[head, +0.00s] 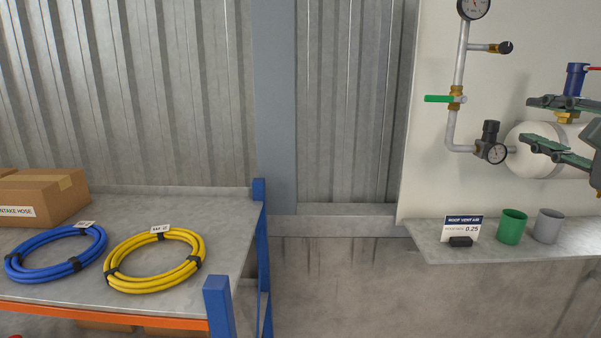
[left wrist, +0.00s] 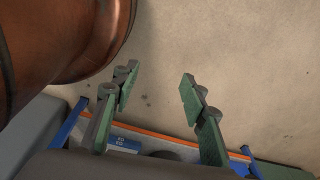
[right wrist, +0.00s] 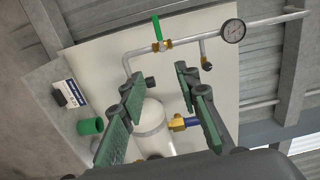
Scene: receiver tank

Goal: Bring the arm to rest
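My right gripper (head: 530,122) is at the right edge of the head view, in front of the white tank (head: 532,160) on the pale panel. Its two green fingers are apart with nothing between them, and the right wrist view also shows the open fingers (right wrist: 158,82). I cannot tell whether they touch anything. My left gripper (left wrist: 159,84) shows only in the left wrist view. Its fingers are apart and empty above a plain floor, and a brown rounded body (left wrist: 62,38) is close at the upper left.
The panel carries pipework with a green-handled valve (head: 440,98) and gauges (head: 473,8). Below, a ledge (head: 440,246) holds a sign (head: 461,229), a green cup (head: 511,227) and a grey cup (head: 547,226). A bench at left bears blue (head: 58,272) and yellow hose coils (head: 158,284) and a carton (head: 45,196).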

